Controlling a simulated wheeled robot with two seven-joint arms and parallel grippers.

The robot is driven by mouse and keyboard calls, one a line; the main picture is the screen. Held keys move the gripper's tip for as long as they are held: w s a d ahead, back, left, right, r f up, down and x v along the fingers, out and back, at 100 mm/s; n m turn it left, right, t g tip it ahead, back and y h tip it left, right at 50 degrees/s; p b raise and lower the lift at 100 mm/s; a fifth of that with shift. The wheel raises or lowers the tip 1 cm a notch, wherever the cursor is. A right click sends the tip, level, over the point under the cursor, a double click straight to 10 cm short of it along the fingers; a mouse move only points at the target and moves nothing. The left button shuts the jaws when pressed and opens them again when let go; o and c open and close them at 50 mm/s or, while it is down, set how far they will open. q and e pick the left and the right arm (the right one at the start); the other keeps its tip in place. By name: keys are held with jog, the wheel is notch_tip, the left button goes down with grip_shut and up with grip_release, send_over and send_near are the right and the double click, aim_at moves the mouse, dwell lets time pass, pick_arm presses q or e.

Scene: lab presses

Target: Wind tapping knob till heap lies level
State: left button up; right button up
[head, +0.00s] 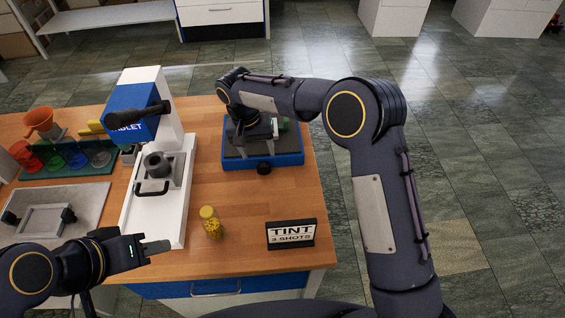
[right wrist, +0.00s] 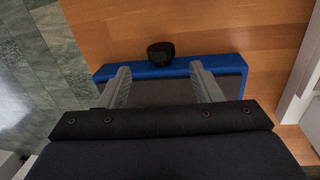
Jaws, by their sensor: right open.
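The blue-edged device (head: 291,160) with a dark grey top stands on the wooden bench; a black round knob (head: 264,168) sits at its near side. In the right wrist view the knob (right wrist: 160,53) lies beyond the fingertips, roughly centred between them and apart from them. No heap is clearly visible.
A white and blue press (head: 139,92) with a black handle and grey cup (head: 158,165) stands left of the device.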

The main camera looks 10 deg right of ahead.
aim_at(266, 166)
jog(key=shift+f, duration=0.7)
jog(key=f, duration=0.2)
jog(key=f+p, duration=0.1)
jog(key=f, duration=0.1)
jog(key=d+f+p, duration=0.1)
jog(key=f, duration=0.1)
jog(key=shift+f, duration=0.35)
jog(key=c, duration=1)
jog(key=shift+d+f+b, duration=0.1)
jog(key=shift+b, duration=0.25)
jog(key=y+b, duration=0.1)
jog(key=b, duration=0.1)
jog(key=y+b, duration=0.3)
jog(key=shift+d+f+b, duration=0.25)
jog(key=shift+d+b, duration=0.15)
jog(key=shift+r+y+b, duration=0.25)
jog(key=shift+y+b, duration=0.15)
jog(key=shift+y, duration=0.4)
jog(key=shift+r, duration=0.1)
